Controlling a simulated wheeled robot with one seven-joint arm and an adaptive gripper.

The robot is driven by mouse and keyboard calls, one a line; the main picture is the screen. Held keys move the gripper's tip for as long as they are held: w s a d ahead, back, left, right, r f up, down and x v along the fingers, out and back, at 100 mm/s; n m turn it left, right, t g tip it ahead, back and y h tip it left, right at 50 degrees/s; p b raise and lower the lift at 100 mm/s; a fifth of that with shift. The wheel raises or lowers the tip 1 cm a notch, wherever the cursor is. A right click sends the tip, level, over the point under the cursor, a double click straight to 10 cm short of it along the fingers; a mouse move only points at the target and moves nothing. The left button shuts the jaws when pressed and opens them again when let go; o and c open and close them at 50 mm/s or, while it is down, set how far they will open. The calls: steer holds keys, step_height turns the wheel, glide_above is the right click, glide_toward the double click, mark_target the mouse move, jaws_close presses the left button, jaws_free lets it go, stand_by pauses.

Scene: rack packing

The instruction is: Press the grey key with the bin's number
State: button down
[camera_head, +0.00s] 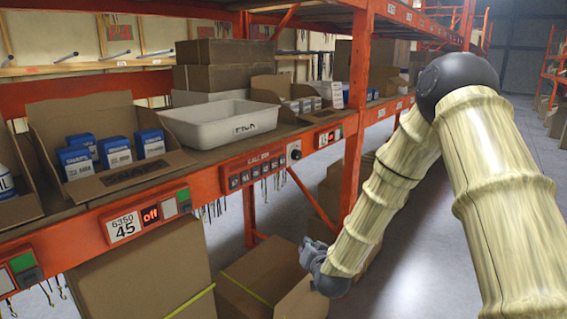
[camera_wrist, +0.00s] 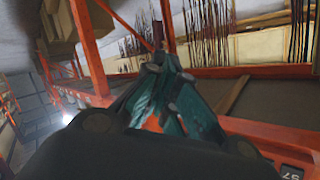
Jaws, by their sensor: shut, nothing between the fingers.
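A pale grey bin (camera_head: 222,124) with dark handwriting on its front, too small to read surely, stands on the orange rack's shelf. Below it, a strip with a row of small grey keys (camera_head: 257,173) and a worn label is set in the front rail. A round black-and-white knob (camera_head: 295,151) is at the strip's right end. My gripper (camera_head: 306,246) is low in the aisle, below and right of the keys and apart from them. In the wrist view my gripper (camera_wrist: 160,62) is shut and empty, with rack beams behind; the grey keys cannot be made out there.
An open carton (camera_head: 110,165) with several blue-and-white boxes stands left of the bin. Below it are a "6350 45" label (camera_head: 123,227) and a red "off" display (camera_head: 150,215). Large cartons (camera_head: 145,275) lie under the shelf. An orange upright (camera_head: 355,120) stands right of the keys.

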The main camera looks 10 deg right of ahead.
mark_target(282, 161)
steer(key=w+d+r+m+t, duration=0.1)
steer(key=w+r, duration=0.1)
steer(key=r, duration=0.5)
steer(key=w+d+r+m+t+h, duration=0.1)
steer(key=w+d+r+t, duration=0.1)
steer(key=r, duration=0.6)
steer(key=w+d+r+m+t+h, duration=0.1)
steer(key=w+d+r, duration=0.1)
steer(key=r, duration=0.6)
steer(key=shift+w+r+t, duration=0.15)
steer(key=shift+w+t, duration=0.25)
steer(key=shift+w, duration=0.4)
steer(key=shift+a, duration=0.1)
steer(key=w+a, duration=0.5)
steer(key=w, duration=0.2)
steer(key=shift+a, duration=0.15)
steer(key=shift+a, duration=0.15)
steer(key=shift+w+a, duration=0.2)
steer(key=shift+w, duration=0.05)
